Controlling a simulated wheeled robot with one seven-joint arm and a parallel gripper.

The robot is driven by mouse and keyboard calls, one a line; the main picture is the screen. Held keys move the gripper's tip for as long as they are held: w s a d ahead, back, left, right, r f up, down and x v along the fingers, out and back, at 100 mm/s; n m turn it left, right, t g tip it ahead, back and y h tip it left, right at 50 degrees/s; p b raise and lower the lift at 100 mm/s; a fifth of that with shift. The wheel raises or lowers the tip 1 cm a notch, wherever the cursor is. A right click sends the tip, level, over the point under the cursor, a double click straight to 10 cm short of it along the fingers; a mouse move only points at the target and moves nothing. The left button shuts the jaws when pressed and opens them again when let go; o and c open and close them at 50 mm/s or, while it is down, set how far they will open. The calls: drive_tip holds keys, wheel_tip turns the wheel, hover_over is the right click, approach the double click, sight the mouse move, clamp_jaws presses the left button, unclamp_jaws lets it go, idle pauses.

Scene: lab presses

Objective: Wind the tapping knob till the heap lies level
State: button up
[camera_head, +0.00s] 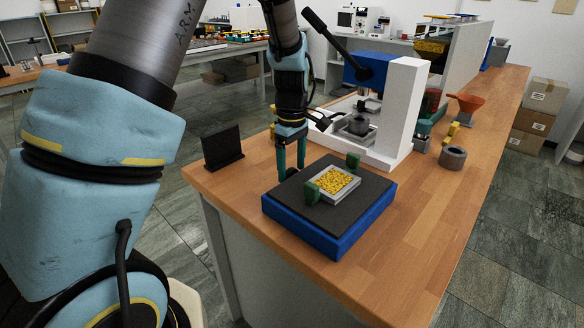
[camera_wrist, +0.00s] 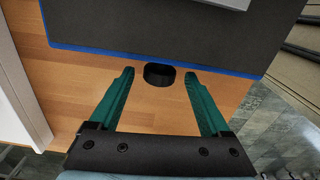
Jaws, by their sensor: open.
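The tapping table is a blue box (camera_head: 340,228) with a dark top plate (camera_head: 285,200), on the wooden bench. A square tray (camera_head: 345,193) of yellow grains sits on the plate between two green clamps (camera_head: 312,192). The grains look heaped; their exact level is hard to judge. The black tapping knob (camera_wrist: 159,75) sticks out from the table's side in the wrist view. My gripper (camera_head: 291,172) points down beside the table's left side, its green fingers apart. In the wrist view the knob lies between the two fingertips, with a gap on each side.
A white press with a blue head (camera_head: 370,68) and a long black lever stands behind the tapping table. A black upright plate (camera_head: 222,147) stands at the left bench edge. Bench right of the table is clear.

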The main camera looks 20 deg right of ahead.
drive_tip(key=shift+f, duration=0.7)
clamp_jaws()
